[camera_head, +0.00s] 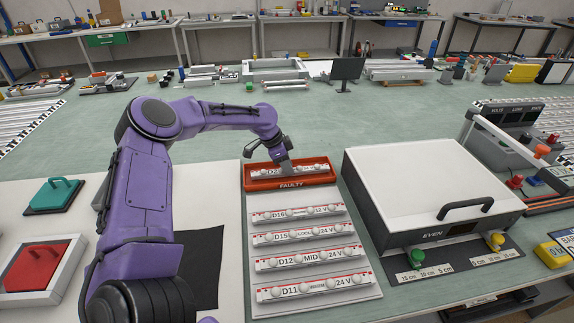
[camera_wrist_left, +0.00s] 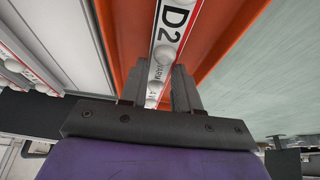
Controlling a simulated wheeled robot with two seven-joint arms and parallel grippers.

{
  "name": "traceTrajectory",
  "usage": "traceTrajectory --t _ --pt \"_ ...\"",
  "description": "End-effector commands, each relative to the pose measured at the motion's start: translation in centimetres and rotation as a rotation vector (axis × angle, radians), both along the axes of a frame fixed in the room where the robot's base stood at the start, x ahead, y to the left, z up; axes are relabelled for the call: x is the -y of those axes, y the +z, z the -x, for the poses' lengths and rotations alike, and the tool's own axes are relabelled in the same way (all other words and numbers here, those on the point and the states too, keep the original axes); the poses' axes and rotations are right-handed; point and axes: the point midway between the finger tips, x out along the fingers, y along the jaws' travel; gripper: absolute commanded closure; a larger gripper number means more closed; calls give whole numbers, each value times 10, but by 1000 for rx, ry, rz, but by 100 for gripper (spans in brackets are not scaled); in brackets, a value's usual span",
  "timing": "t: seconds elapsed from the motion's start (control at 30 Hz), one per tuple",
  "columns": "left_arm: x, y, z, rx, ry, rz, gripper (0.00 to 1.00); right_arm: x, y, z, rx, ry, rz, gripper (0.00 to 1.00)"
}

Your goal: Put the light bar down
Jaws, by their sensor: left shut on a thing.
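A white light bar (camera_head: 312,168) with round lamps and a label starting "D2" lies lengthwise within the orange-red tray marked FAULTY (camera_head: 255,186). My left gripper (camera_head: 285,168) reaches down from above and is shut on the bar near its middle. In the left wrist view the bar (camera_wrist_left: 174,32) runs between the two fingers (camera_wrist_left: 180,88), with the orange tray wall (camera_wrist_left: 232,38) beside it. I cannot tell whether the bar touches the tray floor. My right gripper is not in view.
Several more light bars (camera_head: 300,236) lie in rows on a white rack in front of the tray. A grey-white box marked EVEN (camera_head: 430,180) stands to the right.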

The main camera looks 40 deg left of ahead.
Motion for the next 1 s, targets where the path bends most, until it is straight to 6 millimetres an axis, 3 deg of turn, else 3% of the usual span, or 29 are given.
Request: traceTrajectory --t 0.07,0.1,0.13,0.17,0.4,0.53,0.8,1.0 --pt "0 -3 0 0 0 0 100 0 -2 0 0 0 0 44" --pt "0 -2 0 0 0 0 56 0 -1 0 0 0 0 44" --pt "0 -2 0 0 0 0 46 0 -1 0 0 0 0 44" --pt "0 -2 0 0 0 0 43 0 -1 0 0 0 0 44" --pt "0 -2 0 0 0 0 43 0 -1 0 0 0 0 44" --pt "-2 9 1 4 0 0 43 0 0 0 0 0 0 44" --pt "-17 70 21 6 0 1 43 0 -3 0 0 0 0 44" --pt "-26 103 33 2 -1 0 43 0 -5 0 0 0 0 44"
